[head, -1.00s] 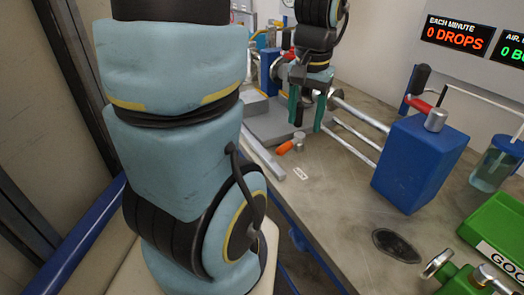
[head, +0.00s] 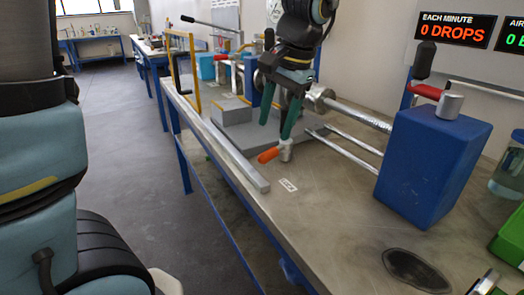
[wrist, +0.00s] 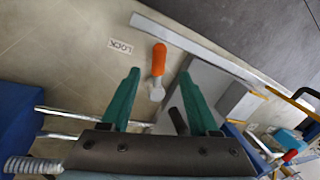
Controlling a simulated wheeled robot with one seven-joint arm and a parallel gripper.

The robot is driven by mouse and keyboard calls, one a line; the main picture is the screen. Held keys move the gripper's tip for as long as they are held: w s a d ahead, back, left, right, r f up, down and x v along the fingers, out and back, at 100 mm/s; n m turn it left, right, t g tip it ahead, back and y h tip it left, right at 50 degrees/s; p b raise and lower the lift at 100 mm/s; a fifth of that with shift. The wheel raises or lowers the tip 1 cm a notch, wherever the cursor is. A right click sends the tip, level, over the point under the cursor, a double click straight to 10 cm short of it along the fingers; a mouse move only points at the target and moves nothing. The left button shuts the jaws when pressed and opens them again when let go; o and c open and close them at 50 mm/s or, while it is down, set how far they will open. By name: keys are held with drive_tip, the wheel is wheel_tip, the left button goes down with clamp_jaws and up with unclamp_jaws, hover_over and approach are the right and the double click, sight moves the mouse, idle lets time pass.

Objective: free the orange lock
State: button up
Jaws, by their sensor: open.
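The orange lock (head: 269,155) is a short orange handle on a silver metal post, on the bench beside a grey base plate. In the wrist view the lock (wrist: 158,60) shows between the two green fingers, its orange end pointing away from the gripper and its silver end nearer. My gripper (head: 278,124) is open, with the fingers pointing down just above and behind the lock. The wrist view shows nothing between the fingertips (wrist: 158,76) but the lock beyond them; I cannot tell the exact height gap.
A small LOCK label (head: 288,185) lies on the bench in front. A blue block (head: 432,165) with a red-handled lever stands at right, joined by metal rods (head: 345,146). A grey bar (head: 230,155) runs along the bench's left edge. The bench front is mostly clear.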

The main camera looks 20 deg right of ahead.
sight(268, 152)
drive_tip(key=x, duration=0.8)
drive_tip(key=shift+d, duration=0.1)
clamp_jaws()
idle(1.2)
